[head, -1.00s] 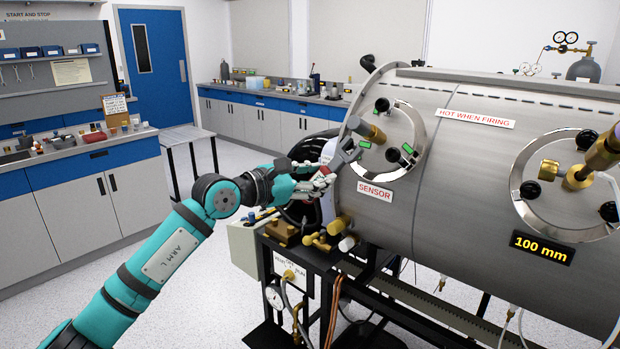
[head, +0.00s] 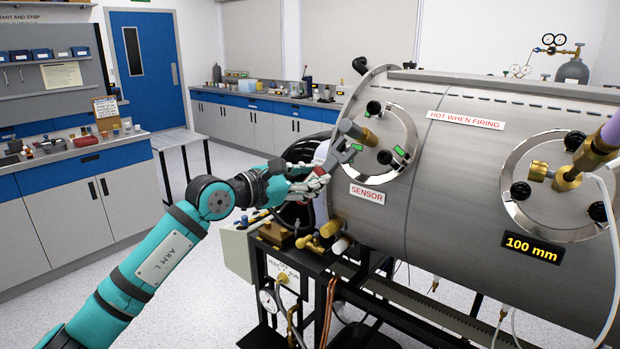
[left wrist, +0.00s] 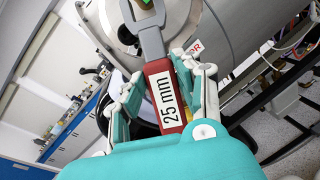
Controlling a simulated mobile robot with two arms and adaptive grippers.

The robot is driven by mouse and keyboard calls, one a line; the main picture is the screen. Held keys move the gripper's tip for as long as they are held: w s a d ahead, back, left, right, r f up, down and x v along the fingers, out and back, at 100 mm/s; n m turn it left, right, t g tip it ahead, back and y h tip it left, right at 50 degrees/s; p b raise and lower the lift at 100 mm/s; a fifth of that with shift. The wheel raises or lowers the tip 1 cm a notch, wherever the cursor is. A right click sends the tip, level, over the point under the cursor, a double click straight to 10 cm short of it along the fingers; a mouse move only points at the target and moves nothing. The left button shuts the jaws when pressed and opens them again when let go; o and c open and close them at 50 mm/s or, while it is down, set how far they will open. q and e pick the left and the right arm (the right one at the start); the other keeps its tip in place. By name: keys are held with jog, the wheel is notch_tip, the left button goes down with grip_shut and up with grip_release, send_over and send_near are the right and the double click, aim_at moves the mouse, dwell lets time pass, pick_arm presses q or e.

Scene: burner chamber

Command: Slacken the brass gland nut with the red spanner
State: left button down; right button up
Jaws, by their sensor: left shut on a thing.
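My left gripper (head: 311,179) is shut on the red spanner (left wrist: 165,95), around its handle, which is marked 25 mm. The spanner's grey head (head: 342,152) points up and right, at the brass gland nut (head: 367,138) on the left port of the steel chamber. The head overlaps the fitting's lower left side in the head view. In the left wrist view the jaw is cut off by the top edge, with a bit of brass between its prongs. I cannot tell whether it is fully seated. My right gripper is out of view.
The steel chamber (head: 470,165) fills the right side, with black knobs and green marks around the left port. A second port with a brass fitting (head: 566,178) is at right. Brass fittings (head: 328,229) sit below my left gripper. Open floor lies left.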

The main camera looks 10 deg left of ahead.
aim_at(331, 161)
pick_arm(q)
jog(key=shift+d+r, duration=0.1)
jog(key=shift+r, duration=0.1)
jog(key=shift+d+r+p, duration=0.4)
jog(key=shift+r, duration=0.05)
jog(key=shift+w+d+r, duration=0.1)
jog(key=shift+d+r, duration=0.2)
jog(key=shift+r, duration=0.1)
dwell(0.4)
jog(key=shift+d+r+p, duration=0.45)
jog(key=shift+r+p, duration=0.05)
jog(key=shift+r, duration=0.1)
dwell(0.7)
dwell(0.6)
